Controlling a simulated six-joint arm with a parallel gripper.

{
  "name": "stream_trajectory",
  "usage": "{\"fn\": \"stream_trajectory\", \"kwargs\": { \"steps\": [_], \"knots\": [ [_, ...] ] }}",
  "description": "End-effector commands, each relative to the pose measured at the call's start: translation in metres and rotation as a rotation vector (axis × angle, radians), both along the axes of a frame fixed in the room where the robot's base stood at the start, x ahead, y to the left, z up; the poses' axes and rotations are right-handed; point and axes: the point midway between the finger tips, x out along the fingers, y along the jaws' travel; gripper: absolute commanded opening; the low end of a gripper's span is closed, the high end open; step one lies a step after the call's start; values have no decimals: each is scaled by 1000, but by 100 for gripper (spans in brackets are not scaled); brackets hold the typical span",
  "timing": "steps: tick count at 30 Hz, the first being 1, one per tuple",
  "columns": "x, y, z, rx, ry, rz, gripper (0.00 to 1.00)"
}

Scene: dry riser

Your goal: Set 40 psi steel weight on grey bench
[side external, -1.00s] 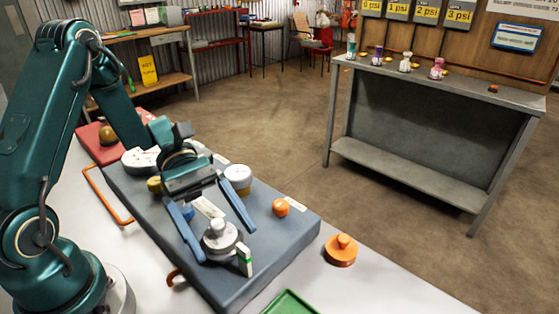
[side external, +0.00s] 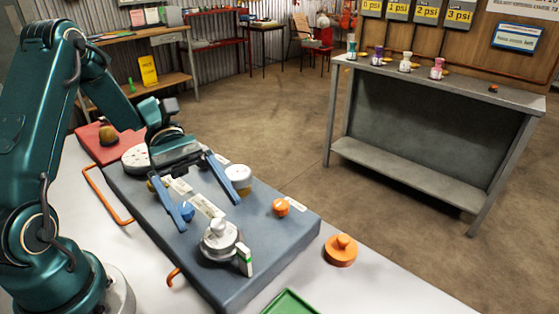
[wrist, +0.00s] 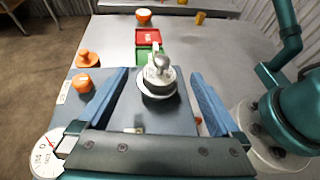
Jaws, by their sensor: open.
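A steel weight (side external: 220,243) with a round knob stands upright on the blue-grey slab (side external: 280,262), near its front end. A small white and green tag (side external: 244,258) stands beside it; I cannot read a psi mark on the weight. The weight also shows ahead of my fingers in the wrist view (wrist: 158,78). My gripper (side external: 208,216) is open and empty, with its blue fingers just behind and above the weight, apart from it. A grey bench (side external: 420,130) with a lower shelf stands across the floor at the right.
An orange knob (side external: 281,207) and a white-topped round weight (side external: 238,176) are on the slab. An orange weight (side external: 341,250) sits on the white table beside a green tray (side external: 290,304). Small coloured items (side external: 405,62) line the bench's back; its top is clearer towards the right.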

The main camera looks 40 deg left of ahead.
Motion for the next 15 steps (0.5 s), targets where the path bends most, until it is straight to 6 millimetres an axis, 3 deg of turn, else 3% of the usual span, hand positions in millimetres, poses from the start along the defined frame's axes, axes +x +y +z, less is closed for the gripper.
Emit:
{"fn": "stream_trajectory", "kwargs": {
  "steps": [5, 11, 15],
  "knots": [
    [1, 0, 31, 6, -8, -1, 100],
    [0, 0, 85, 8, -12, -1, 100],
    [-11, -14, 80, 129, -39, -143, 100]
  ]
}}
